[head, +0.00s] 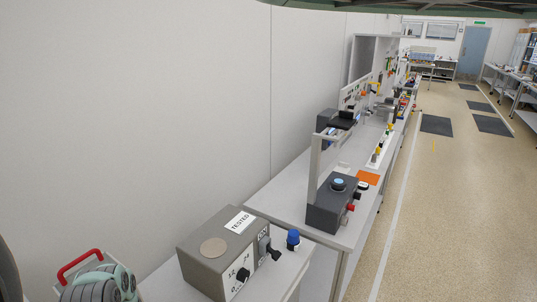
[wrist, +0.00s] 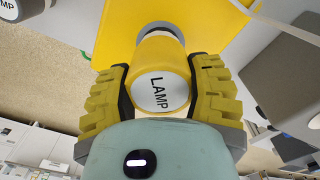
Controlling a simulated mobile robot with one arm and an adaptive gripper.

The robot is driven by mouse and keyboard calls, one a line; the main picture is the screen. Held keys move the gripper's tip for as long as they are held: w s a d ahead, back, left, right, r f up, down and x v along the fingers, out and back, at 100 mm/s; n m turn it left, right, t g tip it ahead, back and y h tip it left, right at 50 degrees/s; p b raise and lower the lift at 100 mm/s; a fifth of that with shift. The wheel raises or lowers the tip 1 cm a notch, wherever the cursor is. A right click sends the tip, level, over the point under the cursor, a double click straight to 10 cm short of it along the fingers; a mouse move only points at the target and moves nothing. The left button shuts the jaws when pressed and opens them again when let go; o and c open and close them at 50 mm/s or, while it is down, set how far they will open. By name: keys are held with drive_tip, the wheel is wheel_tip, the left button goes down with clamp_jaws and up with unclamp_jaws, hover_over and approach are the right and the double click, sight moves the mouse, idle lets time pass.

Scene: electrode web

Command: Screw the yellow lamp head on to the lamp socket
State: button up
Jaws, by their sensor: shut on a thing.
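In the wrist view, my gripper (wrist: 162,72) is shut on the yellow lamp head (wrist: 168,60), with one ridged finger on each side. The head is a yellow cylinder, and its white end marked LAMP faces the camera. Beyond its far end is a grey and white round part (wrist: 160,29) against a yellow surface (wrist: 118,30); it may be the lamp socket. I cannot tell whether the head touches or is threaded on to it.
In the head view, a grey box marked TESTED (head: 215,245) stands on the near bench, with a blue-capped part (head: 293,239) beside it. Farther along is a dark box with a blue button (head: 336,203). The floor (head: 440,200) to the right is open.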

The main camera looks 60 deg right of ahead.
drive_tip(key=shift+m+b, duration=0.75)
drive_tip(key=shift+m, duration=0.05)
drive_tip(key=o, duration=0.8)
drive_tip(key=shift+o, duration=0.2)
drive_tip(key=shift+w+r, duration=0.1)
drive_tip(key=shift+r, duration=3.65)
